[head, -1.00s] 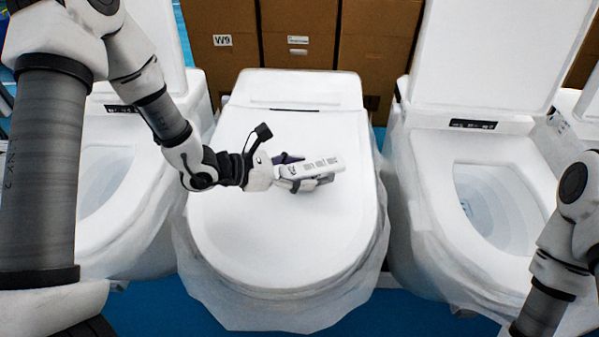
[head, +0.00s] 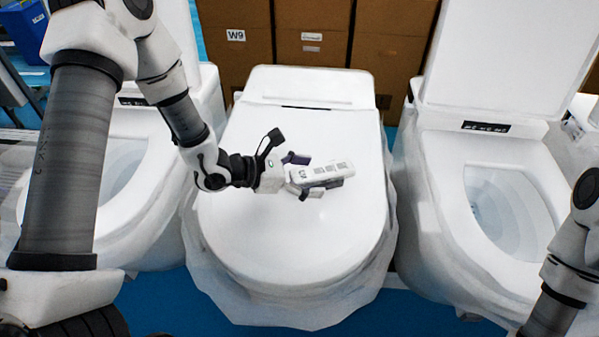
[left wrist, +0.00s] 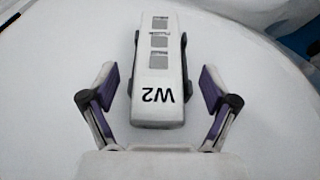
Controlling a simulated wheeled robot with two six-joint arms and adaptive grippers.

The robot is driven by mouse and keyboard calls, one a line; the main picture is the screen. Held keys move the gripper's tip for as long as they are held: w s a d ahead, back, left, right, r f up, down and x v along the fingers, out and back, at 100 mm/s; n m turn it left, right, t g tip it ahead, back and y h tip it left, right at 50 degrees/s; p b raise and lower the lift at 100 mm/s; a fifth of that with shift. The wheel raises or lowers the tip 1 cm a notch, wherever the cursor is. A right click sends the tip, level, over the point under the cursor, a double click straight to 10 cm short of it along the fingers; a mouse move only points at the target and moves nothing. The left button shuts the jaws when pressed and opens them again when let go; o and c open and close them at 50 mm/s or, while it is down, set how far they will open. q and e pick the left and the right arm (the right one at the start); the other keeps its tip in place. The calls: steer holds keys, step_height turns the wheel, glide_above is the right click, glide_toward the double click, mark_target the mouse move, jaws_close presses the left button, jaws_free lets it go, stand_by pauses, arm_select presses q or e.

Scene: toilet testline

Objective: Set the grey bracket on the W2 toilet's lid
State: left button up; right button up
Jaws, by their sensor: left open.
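The grey bracket (head: 325,175) is a light, long piece with several slots and dark sides. It lies on the closed white lid (head: 290,240) of the middle toilet. In the left wrist view the bracket (left wrist: 160,70) carries the mark "W2" at its near end. My left gripper (head: 300,175) is just above the lid, at the bracket's left end. In the left wrist view its two purple-padded fingers (left wrist: 163,90) stand wide apart on either side of the bracket, with gaps to it. My right gripper is out of view; only part of my right arm shows at the right edge.
Toilets with open lids stand on the left (head: 125,170) and right (head: 500,205). Brown cartons (head: 310,45) stand behind the middle toilet, one labelled W9. The blue floor (head: 400,310) shows in front. The front of the middle lid is clear.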

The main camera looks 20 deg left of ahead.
arm_select(q)
steer(key=shift+s+a+r, duration=0.1)
steer(key=shift+a+r, duration=0.1)
steer(key=shift+a, duration=0.05)
steer(key=v, duration=0.6)
steer(key=shift+r+b, duration=0.1)
steer(key=shift+b, duration=0.3)
steer(key=p+v, duration=0.1)
steer(key=v, duration=0.3)
steer(key=shift+a+r+p, duration=0.15)
steer(key=shift+r+p, duration=0.1)
steer(key=shift+p, duration=0.05)
steer(key=shift+s+a, duration=0.4)
steer(key=shift+s, duration=0.05)
steer(key=shift+w+d, duration=0.1)
